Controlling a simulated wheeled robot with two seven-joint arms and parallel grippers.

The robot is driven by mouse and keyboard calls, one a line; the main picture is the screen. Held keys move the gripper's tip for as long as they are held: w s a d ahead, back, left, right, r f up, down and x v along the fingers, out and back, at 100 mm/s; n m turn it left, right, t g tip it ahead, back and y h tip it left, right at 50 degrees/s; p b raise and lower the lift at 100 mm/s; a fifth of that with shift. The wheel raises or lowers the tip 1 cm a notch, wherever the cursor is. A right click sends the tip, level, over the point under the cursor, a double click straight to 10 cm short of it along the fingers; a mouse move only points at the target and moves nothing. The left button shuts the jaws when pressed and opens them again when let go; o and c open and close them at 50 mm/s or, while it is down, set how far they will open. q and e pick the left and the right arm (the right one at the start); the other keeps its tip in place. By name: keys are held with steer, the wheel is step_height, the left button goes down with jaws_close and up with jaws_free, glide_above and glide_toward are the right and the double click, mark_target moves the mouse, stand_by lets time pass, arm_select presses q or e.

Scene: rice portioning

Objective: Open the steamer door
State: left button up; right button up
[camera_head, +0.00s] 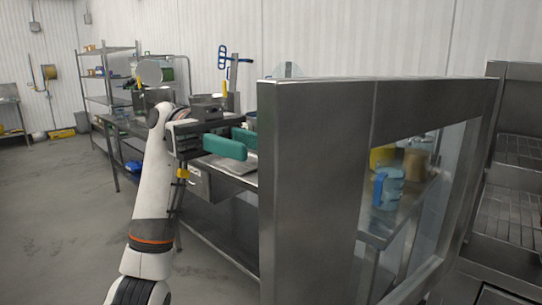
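The steamer door (317,190) is a large dark steel panel with a glass window, filling the middle and right of the view. It stands swung out, with the steamer's racked inside (516,205) showing to its right. My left gripper (239,143), with teal finger pads, is just left of the door's left edge. Its fingers look spread apart with nothing visible between them. The door edge partly hides the far finger, so I cannot tell whether it touches the door. My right gripper is out of view.
A steel table (122,128) with trays and equipment runs behind my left arm. A blue jug (388,187) shows through the door's window. A wire shelf (104,75) stands at the back left. The floor (60,210) on the left is clear.

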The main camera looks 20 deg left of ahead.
arm_select(q)
steer(key=v, duration=0.5)
steer(key=shift+w+a, duration=0.1)
steer(key=shift+a, duration=0.2)
